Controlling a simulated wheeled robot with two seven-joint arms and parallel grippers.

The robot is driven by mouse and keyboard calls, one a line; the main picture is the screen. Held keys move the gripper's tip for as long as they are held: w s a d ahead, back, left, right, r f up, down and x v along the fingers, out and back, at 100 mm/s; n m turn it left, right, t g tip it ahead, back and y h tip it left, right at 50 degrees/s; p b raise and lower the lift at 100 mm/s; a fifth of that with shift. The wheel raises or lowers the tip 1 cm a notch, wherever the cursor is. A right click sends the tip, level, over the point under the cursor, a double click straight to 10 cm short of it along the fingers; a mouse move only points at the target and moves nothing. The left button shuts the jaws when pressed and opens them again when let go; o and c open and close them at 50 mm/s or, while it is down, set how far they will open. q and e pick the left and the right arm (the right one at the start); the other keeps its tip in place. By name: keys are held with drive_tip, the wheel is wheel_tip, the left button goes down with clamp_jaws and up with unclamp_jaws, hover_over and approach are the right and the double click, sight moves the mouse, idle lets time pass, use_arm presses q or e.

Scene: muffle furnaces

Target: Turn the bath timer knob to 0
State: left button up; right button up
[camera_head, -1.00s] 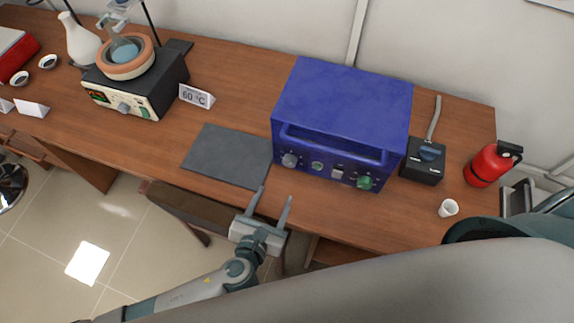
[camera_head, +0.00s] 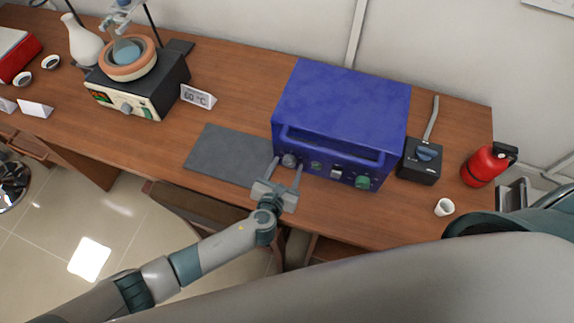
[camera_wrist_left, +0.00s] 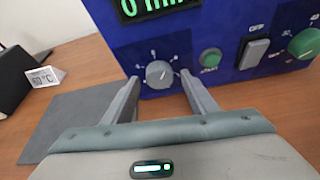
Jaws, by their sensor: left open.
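The blue box (camera_head: 345,105) stands on the bench, its front panel facing me. Its grey round knob (camera_head: 289,160) is at the left of the panel; it also shows in the left wrist view (camera_wrist_left: 159,74), with tick marks around it. Above it a green display (camera_wrist_left: 155,5), cut off by the picture edge, seems to read "0 min". My left gripper (camera_head: 288,164) is open, its fingers on either side of the knob; in the left wrist view (camera_wrist_left: 160,80) gaps show between the fingers and the knob. My right gripper is out of view.
A green button (camera_wrist_left: 210,58), a grey switch (camera_wrist_left: 253,52) and a green knob (camera_wrist_left: 304,43) lie right of the grey knob. A dark mat (camera_head: 225,153) lies left of the box. A heater with a bowl (camera_head: 140,85) stands further left.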

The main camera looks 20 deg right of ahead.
use_arm(q)
drive_tip(key=shift+w+d+f, duration=0.15)
drive_tip(key=shift+w, duration=0.15)
drive_tip(key=c, duration=1.1)
